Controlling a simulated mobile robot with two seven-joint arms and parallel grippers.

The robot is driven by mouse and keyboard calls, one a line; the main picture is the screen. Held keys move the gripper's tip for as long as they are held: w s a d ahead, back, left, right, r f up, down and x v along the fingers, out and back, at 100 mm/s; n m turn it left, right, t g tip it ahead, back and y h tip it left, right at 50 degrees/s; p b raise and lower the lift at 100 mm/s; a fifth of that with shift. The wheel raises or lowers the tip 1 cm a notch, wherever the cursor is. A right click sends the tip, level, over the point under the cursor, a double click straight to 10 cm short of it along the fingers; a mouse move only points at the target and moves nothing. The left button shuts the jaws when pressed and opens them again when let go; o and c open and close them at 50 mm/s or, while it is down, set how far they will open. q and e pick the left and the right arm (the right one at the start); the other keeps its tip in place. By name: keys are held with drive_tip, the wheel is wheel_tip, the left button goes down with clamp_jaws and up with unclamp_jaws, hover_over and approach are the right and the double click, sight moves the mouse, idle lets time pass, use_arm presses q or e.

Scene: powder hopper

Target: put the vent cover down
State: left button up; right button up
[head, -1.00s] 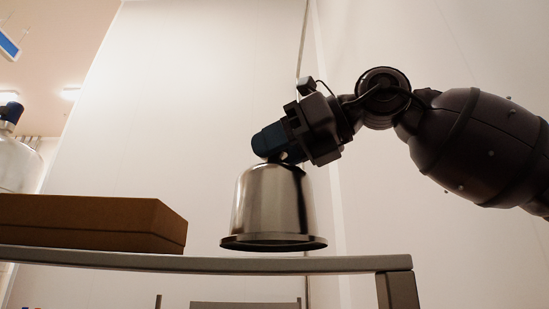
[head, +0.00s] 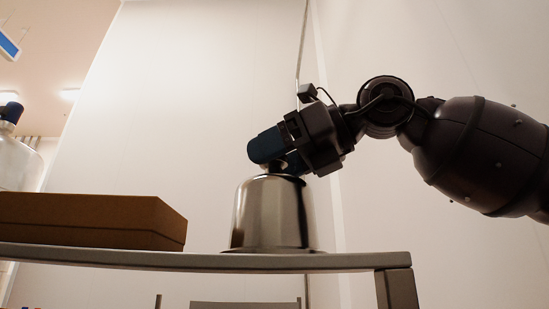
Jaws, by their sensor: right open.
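The vent cover (head: 272,215) is a shiny metal dome with a flared rim and a small knob on top. It is upright on the grey table (head: 345,262), near the table's right end. The table edge hides the lower part of its rim. My right gripper (head: 272,160) is at the knob on top, its fingers around or beside it and open. My left gripper is not in view.
A brown box (head: 90,222) lies on the table to the left of the cover, with a gap between them. A pale wall is behind.

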drive_tip(key=shift+r, duration=0.1)
drive_tip(key=shift+d+r, duration=0.1)
drive_tip(key=shift+d, duration=0.1)
drive_tip(key=b+v, duration=0.1)
drive_tip(key=v, duration=1)
drive_tip(key=shift+d+b, duration=0.25)
drive_tip(key=shift+b, duration=0.1)
drive_tip(key=shift+s+r, duration=0.1)
